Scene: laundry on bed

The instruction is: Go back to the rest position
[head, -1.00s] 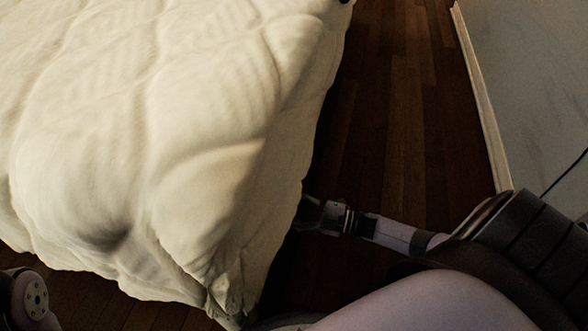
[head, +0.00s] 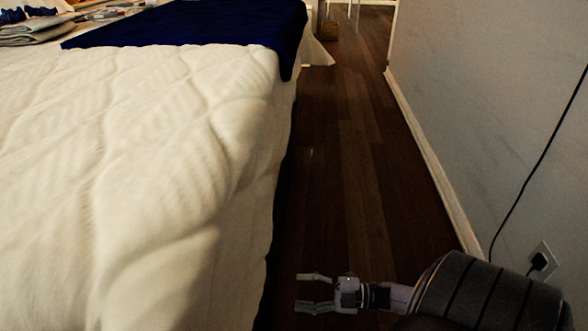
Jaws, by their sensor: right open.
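My right gripper (head: 315,291) is at the bottom of the head view, just right of the bed's side and over the dark floor. Its two fingers point left and are spread apart, with nothing between them. My left gripper is not in the head view. The bed (head: 150,170) fills the left side, covered with a cream quilted spread. A dark blue cloth (head: 190,27) lies across its far part and hangs over the right edge.
Folded laundry (head: 32,30) lies at the far left on the bed. A strip of wooden floor (head: 365,170) runs between the bed and the wall (head: 480,110). A black cable runs down the wall to an outlet (head: 543,257). A small brown box-like thing (head: 330,27) stands far off.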

